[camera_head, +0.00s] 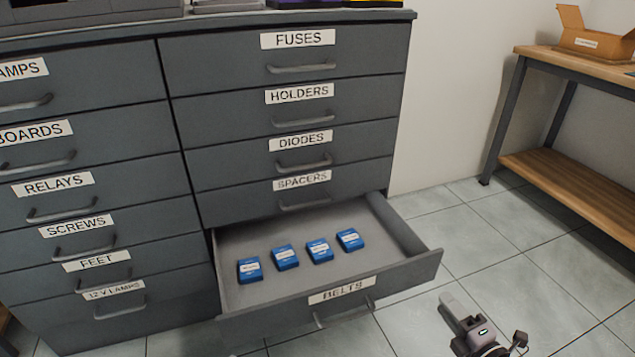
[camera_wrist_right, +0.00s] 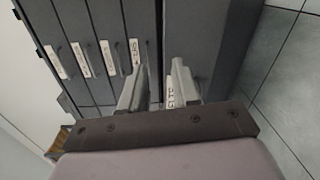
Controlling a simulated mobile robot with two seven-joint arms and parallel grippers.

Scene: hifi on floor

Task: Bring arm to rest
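My right gripper (camera_head: 458,308) is low in front of the grey cabinet, to the right of the open BELTS drawer (camera_head: 415,262) and apart from its handle in the head view. In the right wrist view its two fingers (camera_wrist_right: 158,88) stand apart with nothing held between them. The cabinet fronts and the drawer's label show behind the fingers there. My left gripper is in neither view.
The BELTS drawer is pulled out and holds several blue boxes (camera_head: 284,257). The other drawers of the cabinet (camera_head: 290,155) are shut. A wooden bench (camera_head: 575,62) with an open cardboard box (camera_head: 592,38) stands at the right. Tiled floor (camera_head: 480,238) is clear between.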

